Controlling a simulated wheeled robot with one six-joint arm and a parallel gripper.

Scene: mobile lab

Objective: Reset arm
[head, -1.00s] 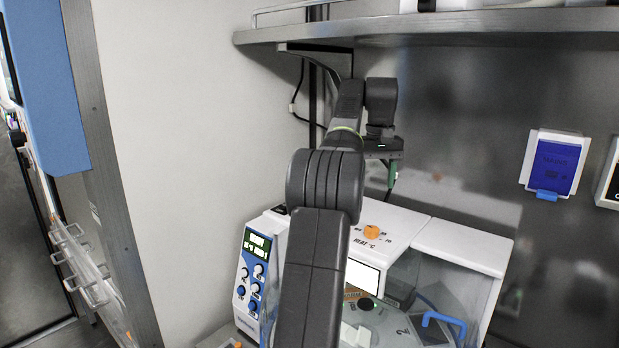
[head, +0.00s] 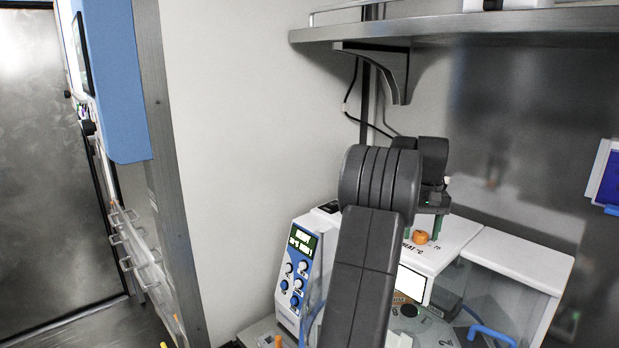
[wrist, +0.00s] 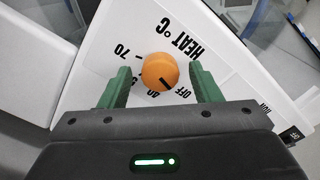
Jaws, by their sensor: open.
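My gripper (wrist: 155,88) is open, its two green fingers apart on either side of an orange knob (wrist: 160,71) in the wrist view. The knob sits on a white panel (wrist: 198,90) marked HEAT °C, with numbers and OFF around it. Nothing shows between the fingers other than the knob below; whether they touch it cannot be told. In the head view my dark arm reaches up from the bottom, with my gripper (head: 422,226) over the white machine top (head: 452,238) near the orange knob (head: 420,237). My arm hides part of the machine.
A steel shelf (head: 470,28) with a bracket hangs above the arm. A blue-and-white control box (head: 303,265) with knobs stands left of the arm. A glass-fronted section with a blue handle (head: 490,335) is at right. A blue panel (head: 113,80) and post are at left.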

